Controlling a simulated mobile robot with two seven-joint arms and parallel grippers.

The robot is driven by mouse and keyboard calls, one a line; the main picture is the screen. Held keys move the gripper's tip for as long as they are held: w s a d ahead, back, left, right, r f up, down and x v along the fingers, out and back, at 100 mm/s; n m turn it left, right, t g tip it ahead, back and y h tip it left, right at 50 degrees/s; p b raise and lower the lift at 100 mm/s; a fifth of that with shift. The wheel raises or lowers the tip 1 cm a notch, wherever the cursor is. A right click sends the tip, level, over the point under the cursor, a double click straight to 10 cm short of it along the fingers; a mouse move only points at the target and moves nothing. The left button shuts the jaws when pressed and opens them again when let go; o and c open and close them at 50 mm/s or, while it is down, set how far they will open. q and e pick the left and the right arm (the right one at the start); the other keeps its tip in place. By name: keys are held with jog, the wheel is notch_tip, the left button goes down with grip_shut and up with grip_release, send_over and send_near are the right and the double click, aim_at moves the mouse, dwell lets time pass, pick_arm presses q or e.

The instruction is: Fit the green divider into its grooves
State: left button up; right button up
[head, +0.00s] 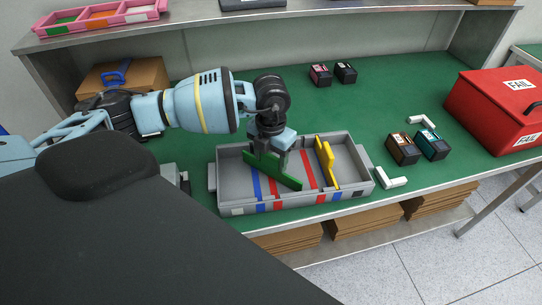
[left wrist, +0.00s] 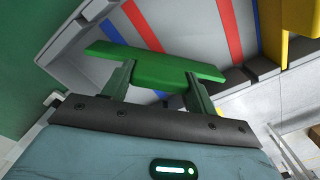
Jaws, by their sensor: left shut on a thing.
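The green divider (head: 276,173) is a flat plate with a raised grip, held within the outline of the grey box (head: 226,160). My left gripper (head: 268,150) is shut on its grip from above; the left wrist view shows the divider (left wrist: 150,62) between the fingers (left wrist: 160,84). The divider runs diagonally, turned relative to the box's coloured stripes and the yellow divider (head: 325,158). I cannot tell whether it touches the floor. A blue stripe (head: 257,184) and red stripes (head: 309,170) mark the box floor and front wall. My right gripper is not in view.
Right of the box lie white brackets (head: 391,180) and small dark boxes (head: 403,149), with a red FAIL case (head: 492,110) beyond. Two more small boxes (head: 321,75) stand at the back.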

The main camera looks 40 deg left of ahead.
pick_arm(q)
jog(key=shift+f, duration=0.1)
jog(key=o, duration=1.1)
jog(key=shift+c, duration=0.2)
notch_tip(320, 180, up, 12)
